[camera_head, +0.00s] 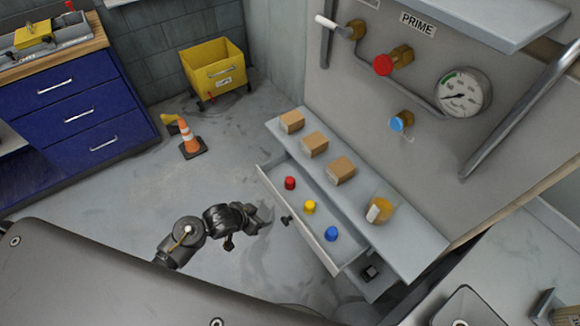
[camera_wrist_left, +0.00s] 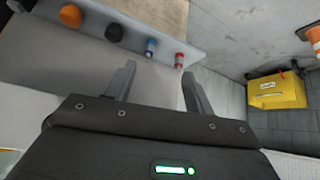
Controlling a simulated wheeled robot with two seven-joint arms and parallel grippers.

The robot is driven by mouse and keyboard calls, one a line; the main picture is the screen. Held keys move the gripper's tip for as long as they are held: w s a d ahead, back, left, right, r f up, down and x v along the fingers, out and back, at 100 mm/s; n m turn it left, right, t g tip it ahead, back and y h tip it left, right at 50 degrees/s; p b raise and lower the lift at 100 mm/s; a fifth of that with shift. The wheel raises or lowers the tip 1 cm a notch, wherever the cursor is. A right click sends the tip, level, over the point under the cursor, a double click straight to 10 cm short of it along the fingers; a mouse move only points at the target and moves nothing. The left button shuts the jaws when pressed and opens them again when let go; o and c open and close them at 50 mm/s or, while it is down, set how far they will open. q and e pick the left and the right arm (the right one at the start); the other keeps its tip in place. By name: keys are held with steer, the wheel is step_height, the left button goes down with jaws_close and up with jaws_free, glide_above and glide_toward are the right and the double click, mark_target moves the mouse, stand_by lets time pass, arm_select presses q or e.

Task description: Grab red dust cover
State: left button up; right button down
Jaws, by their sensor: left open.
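A small red cap (camera_head: 290,183) stands in the open drawer (camera_head: 300,222) of the bench, in line with a yellow cap (camera_head: 309,206) and a blue cap (camera_head: 331,233). Another red round cover (camera_head: 383,65) sits on a brass fitting on the wall panel. My left gripper (camera_head: 262,217) is open and empty, left of the drawer and apart from it. In the left wrist view its two fingers (camera_wrist_left: 158,82) are spread with nothing between them. I cannot tell whether a red item (camera_wrist_left: 180,60) on a ledge there is one of these. My right gripper is out of view.
Cardboard boxes (camera_head: 315,144) and a container with orange contents (camera_head: 381,208) stand on the bench top above the drawer. A gauge (camera_head: 463,93) and pipes project from the panel.

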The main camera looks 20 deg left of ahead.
arm_select(q)
step_height(320, 180, up, 13)
steer(key=w+d+m+t+p, duration=0.1)
steer(key=w+p, duration=0.2)
steer(key=m+h, duration=0.2)
steer(key=h, duration=0.1)
glide_toward(290, 180)
steer(key=w+d, duration=0.1)
steer(key=w+d+f, duration=0.1)
steer(key=shift+w+f+g, duration=0.3)
steer(key=shift+f, duration=0.25)
steer(key=shift+p+x, duration=0.3)
steer(key=shift+x, duration=2.05)
steer(key=shift+s+a+f, duration=0.1)
steer(key=shift+a+f, duration=0.05)
steer(key=c, duration=1)
steer(key=shift+c, duration=0.2)
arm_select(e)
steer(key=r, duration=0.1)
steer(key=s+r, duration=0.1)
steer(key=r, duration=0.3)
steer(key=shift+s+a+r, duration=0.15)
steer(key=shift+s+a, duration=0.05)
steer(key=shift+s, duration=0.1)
